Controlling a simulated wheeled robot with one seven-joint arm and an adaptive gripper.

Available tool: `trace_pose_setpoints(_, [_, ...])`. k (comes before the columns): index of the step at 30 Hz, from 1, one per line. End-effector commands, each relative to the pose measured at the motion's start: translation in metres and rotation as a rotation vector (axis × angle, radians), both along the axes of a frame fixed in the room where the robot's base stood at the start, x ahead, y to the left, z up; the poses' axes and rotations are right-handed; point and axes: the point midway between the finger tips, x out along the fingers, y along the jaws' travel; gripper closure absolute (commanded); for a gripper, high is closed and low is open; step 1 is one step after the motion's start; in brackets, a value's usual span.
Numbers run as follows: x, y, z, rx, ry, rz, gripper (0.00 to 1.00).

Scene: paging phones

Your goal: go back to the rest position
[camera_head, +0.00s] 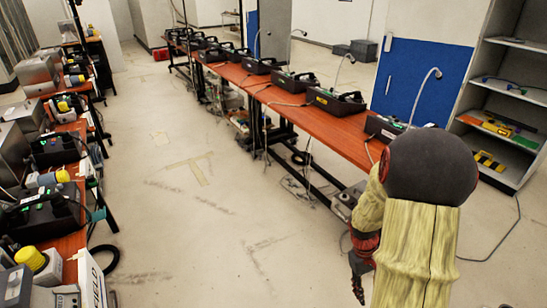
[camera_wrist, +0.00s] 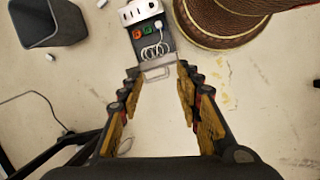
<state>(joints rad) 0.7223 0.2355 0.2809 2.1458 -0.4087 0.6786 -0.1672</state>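My gripper (camera_wrist: 158,76) shows in the wrist view with its two dark, tan-padded fingers spread apart, and nothing is clamped between them. Just beyond the fingertips is a grey device (camera_wrist: 150,30) with an orange and a green button and a coiled white cord. Its pale handle end lies near the tips, apparently below them; the exact gap is unclear. In the head view my gripper (camera_head: 358,278) hangs low beside my yellowish arm, partly hidden by it. Black phone units (camera_head: 336,101) stand in a row on the long red-brown table (camera_head: 338,130).
A second bench with devices (camera_head: 55,150) runs along the left. Open floor (camera_head: 200,190) lies between the two rows. Shelving (camera_head: 505,95) stands at the right. The wrist view shows a dark bin (camera_wrist: 45,22), a round brown object (camera_wrist: 220,25) and a cable on the floor.

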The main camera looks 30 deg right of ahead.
Motion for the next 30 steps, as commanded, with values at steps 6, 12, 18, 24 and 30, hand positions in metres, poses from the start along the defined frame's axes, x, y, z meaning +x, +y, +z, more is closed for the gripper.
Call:
trace_pose_setpoints(6, [0.023, 0.073, 0.092, -0.032, -0.115, -0.107, 0.65])
trace_pose_setpoints(12, [0.030, 0.143, 0.160, -0.020, -0.245, -0.133, 0.65])
trace_pose_setpoints(18, [0.030, 0.207, 0.218, 0.013, -0.403, -0.070, 0.65])
trace_pose_setpoints(24, [0.026, 0.259, 0.275, 0.035, -0.594, 0.058, 0.65])
trace_pose_setpoints(30, [0.022, 0.291, 0.323, 0.049, -0.744, 0.185, 0.65])
